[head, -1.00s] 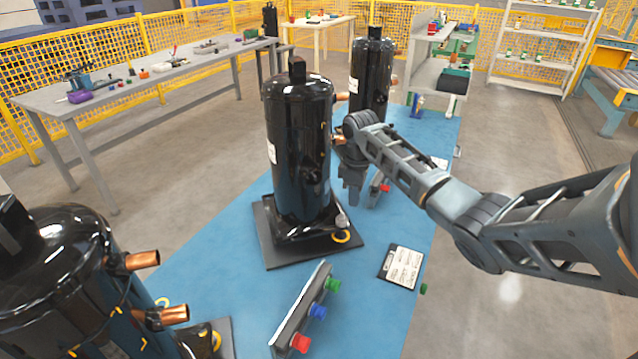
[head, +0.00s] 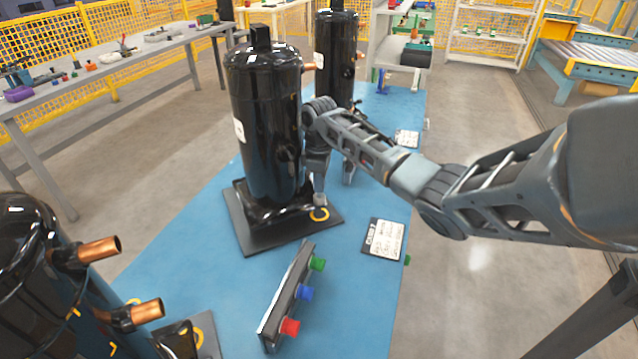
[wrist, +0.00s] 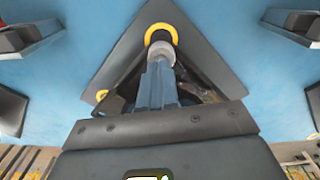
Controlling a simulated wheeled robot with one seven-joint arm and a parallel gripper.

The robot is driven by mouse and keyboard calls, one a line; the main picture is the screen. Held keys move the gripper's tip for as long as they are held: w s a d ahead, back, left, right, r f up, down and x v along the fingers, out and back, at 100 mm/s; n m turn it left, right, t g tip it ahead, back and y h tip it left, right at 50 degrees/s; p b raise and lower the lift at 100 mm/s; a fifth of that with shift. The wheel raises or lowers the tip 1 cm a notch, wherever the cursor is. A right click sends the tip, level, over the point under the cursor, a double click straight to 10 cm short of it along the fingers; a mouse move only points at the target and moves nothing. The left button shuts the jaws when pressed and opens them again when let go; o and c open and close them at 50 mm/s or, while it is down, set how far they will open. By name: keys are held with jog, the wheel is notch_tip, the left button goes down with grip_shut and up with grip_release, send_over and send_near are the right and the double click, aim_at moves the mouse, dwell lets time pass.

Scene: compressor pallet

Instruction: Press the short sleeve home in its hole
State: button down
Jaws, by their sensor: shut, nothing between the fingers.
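The short sleeve (head: 320,200) is a small pale grey cylinder at the front right foot of the middle black compressor (head: 268,125). It also shows in the wrist view (wrist: 161,53), just in front of a yellow ring (wrist: 162,29) with a dark centre. My gripper (head: 319,190) points down, its fingers shut and empty, with the tips at the top of the sleeve. In the wrist view the shut fingers (wrist: 159,68) line up with the sleeve and seem to touch it. The hole is mostly hidden; I cannot tell how deep the sleeve sits.
The compressor stands on a dark square plate (head: 252,235) on the blue surface (head: 205,215). A bar with red, blue and green knobs (head: 305,292) lies in front. A label card (head: 384,238) lies to the right. Other compressors stand behind and at the lower left (head: 30,260).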

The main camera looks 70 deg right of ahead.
jog(key=shift+s+a+f, duration=0.15)
jog(key=shift+a+f, duration=0.1)
jog(key=shift+f, duration=0.35)
jog(key=shift+r, duration=0.1)
notch_tip(320, 180, up, 5)
jog(key=p, duration=0.5)
jog(key=shift+d+r, duration=0.15)
jog(key=shift+r, duration=0.05)
notch_tip(320, 180, up, 8)
jog(key=b, duration=0.1)
jog(key=shift+f, duration=0.2)
